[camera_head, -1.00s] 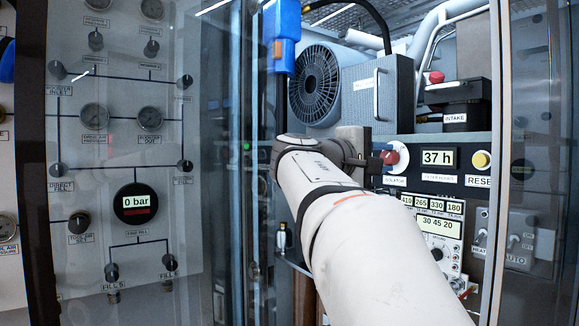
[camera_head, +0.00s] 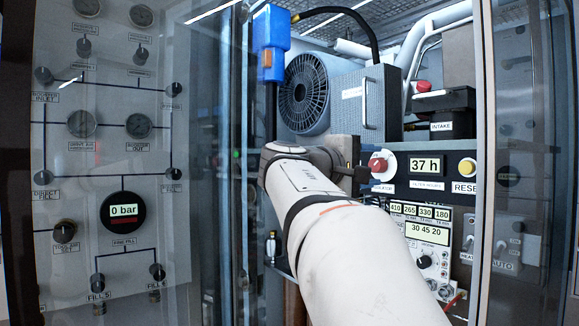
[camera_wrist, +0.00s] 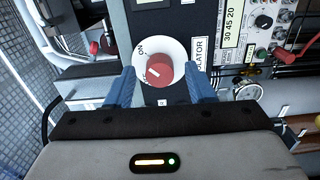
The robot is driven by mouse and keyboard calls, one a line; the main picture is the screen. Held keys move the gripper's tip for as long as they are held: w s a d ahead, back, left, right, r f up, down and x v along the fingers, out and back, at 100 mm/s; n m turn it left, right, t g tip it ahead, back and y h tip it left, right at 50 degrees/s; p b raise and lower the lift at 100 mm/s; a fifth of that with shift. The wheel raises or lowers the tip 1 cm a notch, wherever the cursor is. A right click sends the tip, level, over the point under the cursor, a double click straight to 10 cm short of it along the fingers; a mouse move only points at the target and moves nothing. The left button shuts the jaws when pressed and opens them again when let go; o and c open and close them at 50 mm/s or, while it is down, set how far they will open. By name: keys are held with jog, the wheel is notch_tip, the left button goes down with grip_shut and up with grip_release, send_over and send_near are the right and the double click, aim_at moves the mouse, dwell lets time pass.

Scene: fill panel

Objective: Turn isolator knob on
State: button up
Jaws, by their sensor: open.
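The isolator knob (camera_wrist: 160,70) is red and sits on a white round plate with ON lettering and a partly hidden second word, above an ISOLATOR label. A short white mark on it points toward the lower-left of the plate in the wrist view. My gripper (camera_wrist: 162,84) is open, with one blue finger on each side of the knob, near the plate's lower edge. I cannot tell whether the fingers touch the knob. In the head view the knob (camera_head: 380,163) shows just right of my gripper (camera_head: 368,170), whose fingers hide part of it.
Right of the knob are a 37 h display (camera_head: 426,166) and a yellow reset button (camera_head: 467,167). Below is a panel with numeric displays (camera_head: 427,230). Above stands a grey fan unit (camera_head: 345,97) and a black intake box (camera_head: 445,103). A glass-fronted gauge panel (camera_head: 100,180) fills the left.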

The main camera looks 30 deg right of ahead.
jog(key=shift+a, duration=0.1)
jog(key=a, duration=0.7)
jog(key=shift+s+a, duration=0.3)
jog(key=shift+s, duration=0.05)
jog(key=w+a+f+n+t+y+p, duration=0.1)
jog(key=a+f+y+p, duration=0.3)
jog(key=f, duration=0.4)
jog(key=w+a+f+n+t+y+p, duration=0.1)
jog(key=a+f+y+p, duration=0.3)
jog(key=f, duration=0.4)
jog(key=s+a+f+m+y+p, duration=0.1)
jog(key=s+a+f+y+p, duration=0.3)
jog(key=a+f, duration=0.3)
jog(key=s+a+f+m+g+y+p, duration=0.1)
jog(key=s+a+f+y+p, duration=0.4)
jog(key=s+a+f+y, duration=0.1)
jog(key=a+f, duration=0.1)
jog(key=a, duration=0.1)
jog(key=shift+a+m, duration=0.35)
jog(key=shift+m, duration=0.05)
